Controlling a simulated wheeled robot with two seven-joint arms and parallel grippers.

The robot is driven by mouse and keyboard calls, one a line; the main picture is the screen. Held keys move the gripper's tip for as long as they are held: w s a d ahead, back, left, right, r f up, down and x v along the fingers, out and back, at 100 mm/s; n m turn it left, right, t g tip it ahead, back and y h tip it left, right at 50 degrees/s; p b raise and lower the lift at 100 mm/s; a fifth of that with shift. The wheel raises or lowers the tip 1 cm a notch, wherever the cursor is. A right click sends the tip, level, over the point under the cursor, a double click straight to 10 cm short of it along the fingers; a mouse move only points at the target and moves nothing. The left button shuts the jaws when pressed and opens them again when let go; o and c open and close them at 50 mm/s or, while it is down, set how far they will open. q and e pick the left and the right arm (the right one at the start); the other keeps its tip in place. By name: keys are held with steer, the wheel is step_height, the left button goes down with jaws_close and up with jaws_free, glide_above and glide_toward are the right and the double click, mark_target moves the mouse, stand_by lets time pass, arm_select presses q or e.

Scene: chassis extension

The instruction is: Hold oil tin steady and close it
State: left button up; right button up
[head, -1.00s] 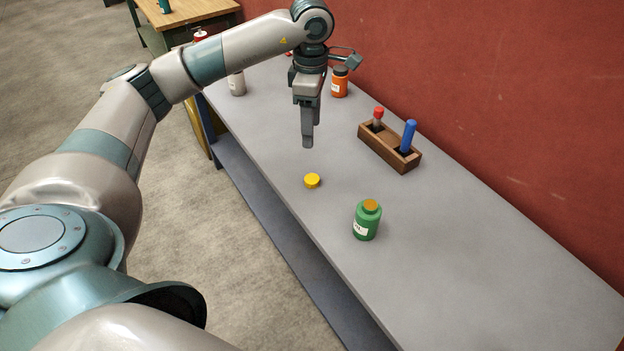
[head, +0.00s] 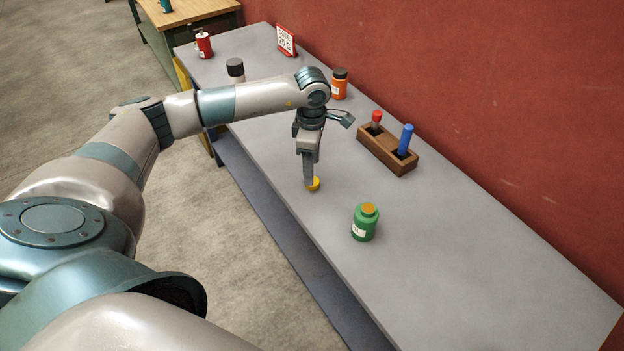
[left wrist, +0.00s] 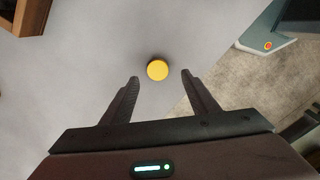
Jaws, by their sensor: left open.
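The oil tin (head: 365,224) is a green bottle-shaped tin with a white label, standing upright on the grey bench. Its top shows a brownish-orange disc, with no cap on it. A yellow cap (head: 316,184) lies on the bench, left of and behind the tin. My left gripper (head: 309,183) points down over the cap and partly hides it in the head view. In the left wrist view the cap (left wrist: 157,70) sits just beyond and between the two open fingertips (left wrist: 160,76), with a gap on both sides. My right gripper is not in view.
A wooden rack (head: 387,152) with a red-topped item and a blue handle stands near the wall. An orange jar (head: 339,84), a dark-capped container (head: 235,70), a red bottle (head: 203,45) and a sign (head: 286,40) stand farther back. The bench (head: 480,250) right of the tin is clear.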

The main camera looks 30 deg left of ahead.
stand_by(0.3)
arm_select(q)
steer(key=shift+f+p, duration=0.75)
steer(key=f+p, duration=0.1)
steer(key=f, duration=0.2)
steer(key=shift+w, duration=0.2)
steer(key=shift+a+f, duration=0.1)
steer(key=shift+f, duration=0.3)
steer(key=c, duration=1.1)
